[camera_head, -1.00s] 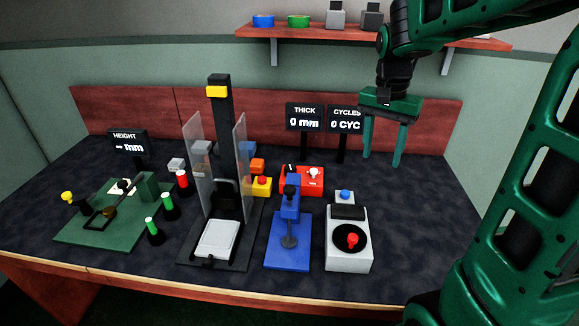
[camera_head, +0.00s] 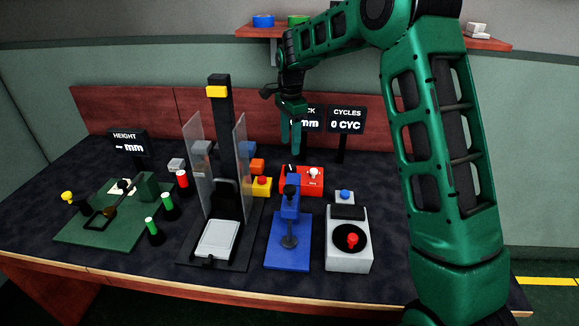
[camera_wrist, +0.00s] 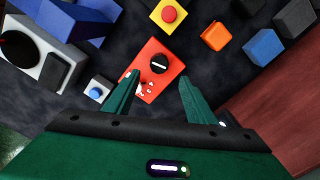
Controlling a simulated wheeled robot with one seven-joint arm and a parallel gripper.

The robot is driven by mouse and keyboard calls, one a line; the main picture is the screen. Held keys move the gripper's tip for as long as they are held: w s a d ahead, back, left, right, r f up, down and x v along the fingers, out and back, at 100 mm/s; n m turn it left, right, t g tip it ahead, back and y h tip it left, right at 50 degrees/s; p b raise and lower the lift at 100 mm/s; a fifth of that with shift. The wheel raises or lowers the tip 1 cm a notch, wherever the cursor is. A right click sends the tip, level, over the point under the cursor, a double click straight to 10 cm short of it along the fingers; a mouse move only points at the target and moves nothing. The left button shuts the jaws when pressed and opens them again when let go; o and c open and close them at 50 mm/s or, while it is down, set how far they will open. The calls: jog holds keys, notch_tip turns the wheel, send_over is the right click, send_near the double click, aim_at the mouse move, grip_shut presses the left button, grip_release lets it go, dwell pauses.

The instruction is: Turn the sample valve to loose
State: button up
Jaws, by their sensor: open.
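The valve's name is not readable in either view. A red box (camera_head: 303,185) with a black dial (camera_head: 291,169) and a white knob (camera_head: 314,173) stands at mid-table, behind the blue device. In the wrist view, the red box (camera_wrist: 165,80) lies ahead of my fingers, and its black dial (camera_wrist: 159,63) bears a white line. Small white marks beside the dial are too small to read.
A yellow box with a red button (camera_head: 262,185) and an orange block (camera_head: 257,165) stand left of the red box. A grey device (camera_head: 349,255) with a red knob stands front right. Clear panels (camera_head: 198,165) rise to the left. The wooden back wall is close behind.

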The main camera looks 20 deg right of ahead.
aim_at(290, 167)
notch_tip(290, 167, down, 10)
jog(key=shift+r, duration=0.1)
dwell(0.4)
jog(key=c, duration=1)
